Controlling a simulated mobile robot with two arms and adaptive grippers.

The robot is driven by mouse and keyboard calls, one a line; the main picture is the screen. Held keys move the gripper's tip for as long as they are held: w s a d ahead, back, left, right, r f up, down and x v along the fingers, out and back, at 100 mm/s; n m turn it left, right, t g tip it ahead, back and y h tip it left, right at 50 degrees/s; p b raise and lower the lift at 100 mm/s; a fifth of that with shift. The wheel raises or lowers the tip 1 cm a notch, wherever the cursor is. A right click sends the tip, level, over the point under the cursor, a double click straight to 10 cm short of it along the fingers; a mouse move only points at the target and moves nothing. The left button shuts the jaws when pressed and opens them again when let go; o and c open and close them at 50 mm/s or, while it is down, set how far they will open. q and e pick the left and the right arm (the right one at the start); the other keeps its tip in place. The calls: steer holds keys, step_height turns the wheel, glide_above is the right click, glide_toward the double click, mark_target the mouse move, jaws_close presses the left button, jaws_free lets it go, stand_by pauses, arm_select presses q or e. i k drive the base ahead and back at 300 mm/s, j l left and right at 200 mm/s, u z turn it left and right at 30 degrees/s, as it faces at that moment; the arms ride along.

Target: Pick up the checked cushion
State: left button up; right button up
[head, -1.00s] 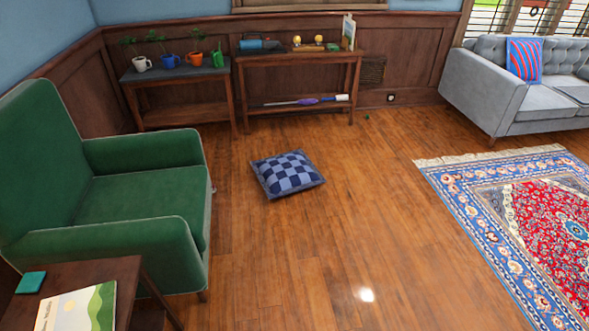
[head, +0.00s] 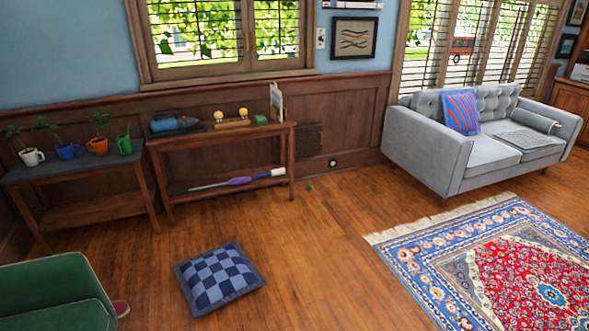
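The checked cushion (head: 219,278) lies flat on the wooden floor in the lower left-middle of the head view. It is square, with dark and light blue checks and a dark blue border. Nothing covers it. Neither of my grippers shows in the head view.
Two wooden side tables (head: 85,212) (head: 222,139) stand behind along the wall. A patterned rug (head: 470,265) and a grey sofa (head: 430,152) are at right. Floor between cushion and rug is clear.

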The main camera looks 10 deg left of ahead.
mark_target(209, 281)
steer(key=i+u, duration=0.15)
steer(key=i, duration=0.3)
steer(key=i+l+u, duration=0.2)
steer(key=i, duration=0.25)
steer(key=i+l+u, duration=0.15)
steer(key=i, duration=0.25)
steer(key=i+l+u, duration=0.2)
steer(key=i, duration=0.25)
